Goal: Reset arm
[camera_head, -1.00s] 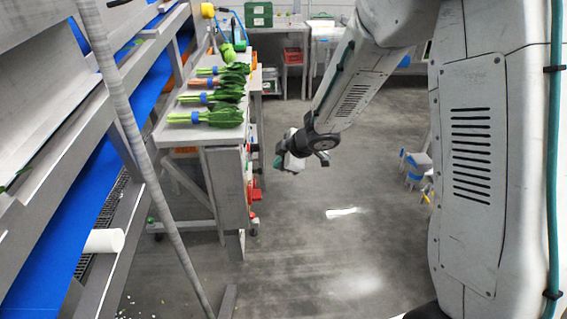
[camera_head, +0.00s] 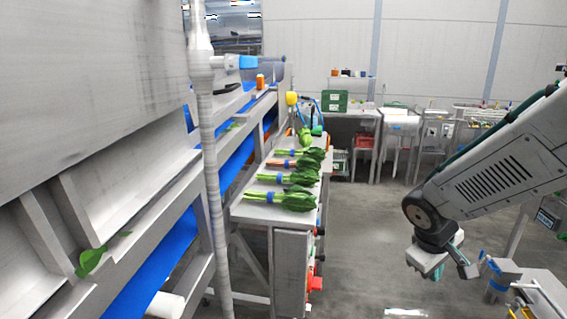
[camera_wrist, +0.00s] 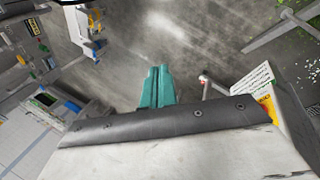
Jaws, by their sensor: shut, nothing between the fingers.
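My arm reaches in from the right side of the head view and bends down at the wrist. My gripper (camera_head: 436,272) hangs over the open floor, to the right of the table with the greens. In the wrist view its two teal fingers (camera_wrist: 157,86) lie side by side, closed together with nothing between them. Only the grey floor shows beyond the fingertips.
A grey table (camera_head: 245,212) holds several bunches of leafy greens (camera_head: 298,177) with blue bands. Grey machine frames with a blue belt (camera_head: 160,262) stand at the left. A low stand (camera_head: 540,290) is near my gripper at lower right. The floor between is clear.

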